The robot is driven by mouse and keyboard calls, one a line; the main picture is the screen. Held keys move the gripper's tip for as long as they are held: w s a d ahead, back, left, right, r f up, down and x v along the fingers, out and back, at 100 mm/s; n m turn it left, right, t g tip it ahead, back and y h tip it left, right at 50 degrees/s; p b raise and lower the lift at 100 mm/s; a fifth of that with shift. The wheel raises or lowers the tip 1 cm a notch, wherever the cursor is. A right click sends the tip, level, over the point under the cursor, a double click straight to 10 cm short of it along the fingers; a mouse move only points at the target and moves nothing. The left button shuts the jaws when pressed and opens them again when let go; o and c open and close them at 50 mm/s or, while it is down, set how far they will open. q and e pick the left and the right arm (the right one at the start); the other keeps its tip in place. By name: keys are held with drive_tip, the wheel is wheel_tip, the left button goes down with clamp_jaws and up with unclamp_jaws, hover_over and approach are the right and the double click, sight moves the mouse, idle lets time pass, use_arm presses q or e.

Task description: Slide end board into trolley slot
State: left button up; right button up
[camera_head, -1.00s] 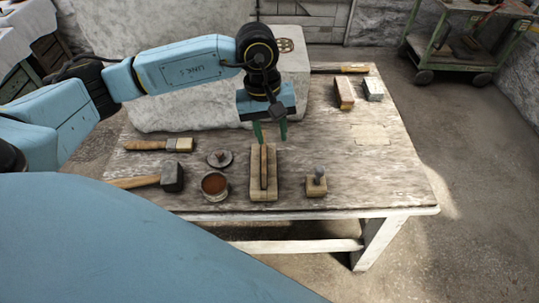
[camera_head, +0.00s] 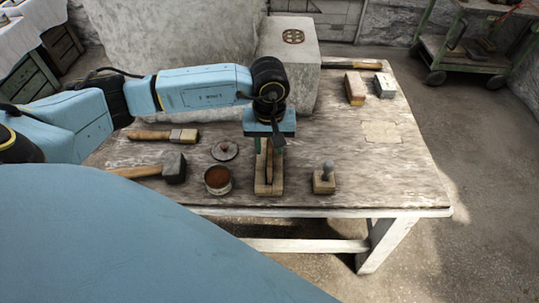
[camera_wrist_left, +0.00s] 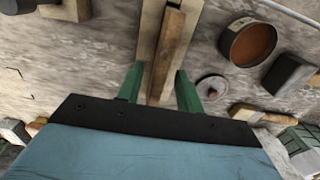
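A thin wooden board (camera_head: 268,165), which looks like the end board, stands on edge in a pale wooden holder (camera_head: 267,189) near the table's front edge. In the left wrist view the board (camera_wrist_left: 169,45) runs between the fingers of my left gripper (camera_wrist_left: 158,90). The fingers are apart, with a gap on each side of the board. In the head view my left gripper (camera_head: 270,145) points down over the board's far part. The green trolley (camera_head: 474,52) stands on the floor at the back right; its slot cannot be made out. My right gripper is out of view.
Left of the holder are a tin of brown matter (camera_head: 217,180), a lid (camera_head: 225,151), a mallet (camera_head: 172,168) and a brush (camera_head: 180,135). A knobbed block (camera_head: 324,178) stands to its right. A large stone block (camera_head: 290,60) stands behind. The table's right front is clear.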

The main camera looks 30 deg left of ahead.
use_arm(q)
drive_tip(key=shift+f, duration=1.25)
clamp_jaws()
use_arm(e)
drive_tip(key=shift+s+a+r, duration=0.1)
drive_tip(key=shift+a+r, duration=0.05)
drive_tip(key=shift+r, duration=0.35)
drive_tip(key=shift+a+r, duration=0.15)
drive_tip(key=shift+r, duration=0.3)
use_arm(q)
drive_tip(key=shift+r, duration=0.1)
